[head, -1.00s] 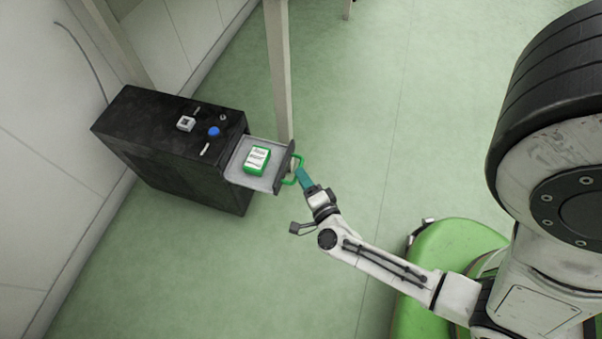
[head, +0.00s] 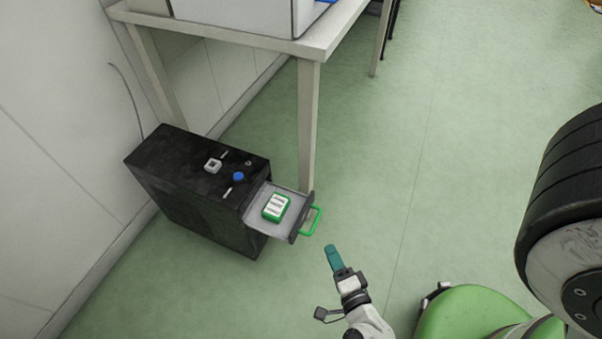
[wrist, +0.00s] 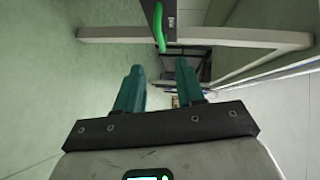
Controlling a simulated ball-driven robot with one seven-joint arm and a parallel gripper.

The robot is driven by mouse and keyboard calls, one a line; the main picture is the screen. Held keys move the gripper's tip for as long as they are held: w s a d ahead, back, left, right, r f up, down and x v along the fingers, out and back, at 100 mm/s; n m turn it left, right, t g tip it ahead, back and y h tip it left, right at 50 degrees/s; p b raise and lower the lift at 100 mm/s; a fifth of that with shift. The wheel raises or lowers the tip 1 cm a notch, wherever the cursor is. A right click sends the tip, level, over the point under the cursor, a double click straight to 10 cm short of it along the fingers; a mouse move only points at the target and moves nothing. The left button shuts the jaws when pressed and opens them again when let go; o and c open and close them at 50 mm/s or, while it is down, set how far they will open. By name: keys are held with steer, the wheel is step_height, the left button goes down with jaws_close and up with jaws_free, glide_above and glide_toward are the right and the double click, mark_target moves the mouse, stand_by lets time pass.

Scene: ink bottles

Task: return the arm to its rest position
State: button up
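My gripper (head: 334,258) is off the drawer's green handle (head: 312,221), a short way below and right of it in the head view. In the wrist view my gripper (wrist: 160,85) shows two teal fingers standing apart with nothing between them. The green handle (wrist: 159,28) shows beyond the fingertips there. The black cabinet's drawer (head: 262,226) is pulled out, and a green and white ink bottle (head: 276,207) lies in it.
The black cabinet (head: 190,190) stands on the floor by the wall, with a blue button (head: 238,176) on top. A pale table (head: 309,120) with a white box (head: 250,15) on it stands behind.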

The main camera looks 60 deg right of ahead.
steer(key=w+a+r+n+g+y, duration=0.2)
steer(key=w+a+r+n+y, duration=0.2)
steer(key=w+a+n+y, duration=1.2)
steer(key=s+d+r+n+g+h, duration=0.5)
steer(key=s+d+n+g, duration=0.4)
steer(key=s+d, duration=0.3)
step_height(320, 180, up, 33)
steer(key=s+a+p, duration=0.1)
steer(key=p, duration=3.1)
steer(key=shift+s+a+p, duration=0.25)
steer(key=shift+s+p, duration=0.05)
steer(key=shift+p, duration=0.05)
